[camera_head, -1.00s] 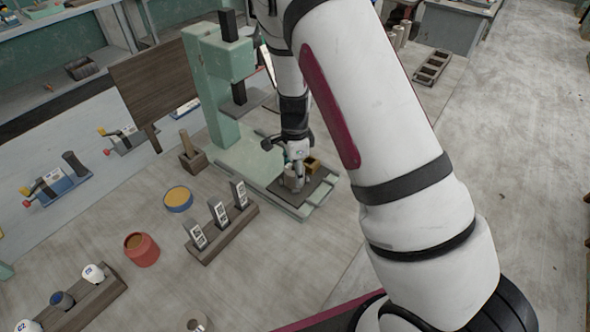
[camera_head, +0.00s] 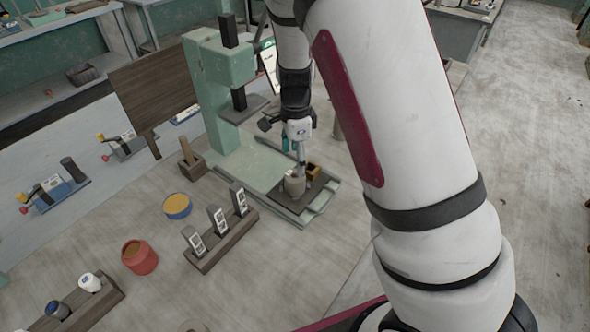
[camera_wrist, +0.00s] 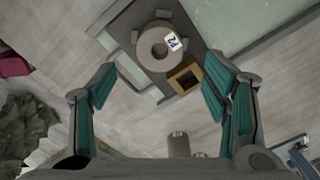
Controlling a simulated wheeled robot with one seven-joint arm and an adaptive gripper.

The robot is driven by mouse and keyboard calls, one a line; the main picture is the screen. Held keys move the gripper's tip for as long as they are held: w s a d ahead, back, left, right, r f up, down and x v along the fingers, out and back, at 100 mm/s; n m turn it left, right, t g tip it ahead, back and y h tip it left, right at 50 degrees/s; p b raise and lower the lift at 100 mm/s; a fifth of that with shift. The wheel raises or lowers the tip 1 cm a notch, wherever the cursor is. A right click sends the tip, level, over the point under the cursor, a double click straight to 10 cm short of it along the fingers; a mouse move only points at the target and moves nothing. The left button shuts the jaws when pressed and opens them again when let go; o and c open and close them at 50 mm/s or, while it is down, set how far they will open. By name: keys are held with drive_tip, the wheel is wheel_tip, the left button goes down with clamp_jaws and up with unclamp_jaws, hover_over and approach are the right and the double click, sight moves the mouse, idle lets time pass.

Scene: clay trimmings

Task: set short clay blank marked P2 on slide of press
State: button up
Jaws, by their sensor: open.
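The short clay blank (camera_head: 295,186) is a grey-beige cylinder standing on the dark slide (camera_head: 313,191) of the green press (camera_head: 222,95). In the wrist view the blank (camera_wrist: 157,46) shows from above, with a round hollow and a white tag reading P2. Small grey blocks stand around it on the plate. A small yellow-brown square box (camera_wrist: 185,75) is beside it. My gripper (camera_head: 301,165) is above the blank.
A rack with several labelled tags (camera_head: 222,232) stands left of the slide. A yellow-topped tin (camera_head: 177,206), a red pot (camera_head: 140,257) and a wooden block with a handle (camera_head: 191,163) are farther left. The press column rises behind. Bench right of the slide is mostly clear.

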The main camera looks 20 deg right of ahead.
drive_tip(key=s+a+r+n+t+y, duration=0.1)
drive_tip(key=s+r+n, duration=0.35)
drive_tip(key=r, duration=0.55)
drive_tip(key=s+r+n+t+y, duration=0.1)
drive_tip(key=s+r+n, duration=0.35)
drive_tip(key=r, duration=0.45)
drive_tip(key=s+r+n+t, duration=0.1)
drive_tip(key=s+r+n, duration=0.1)
drive_tip(key=s, duration=0.3)
drive_tip(key=s+r+n+t+h, duration=0.1)
drive_tip(key=s+r+n, duration=0.2)
drive_tip(key=s+n, duration=0.1)
drive_tip(key=s+r+n+t+h, duration=0.1)
drive_tip(key=s+r+n, duration=0.1)
drive_tip(key=s, duration=0.4)
drive_tip(key=shift+s+d+r+n+t, duration=0.2)
drive_tip(key=shift+s+d+n+t, duration=0.15)
drive_tip(key=shift+n, duration=0.55)
drive_tip(key=shift+a, duration=0.1)
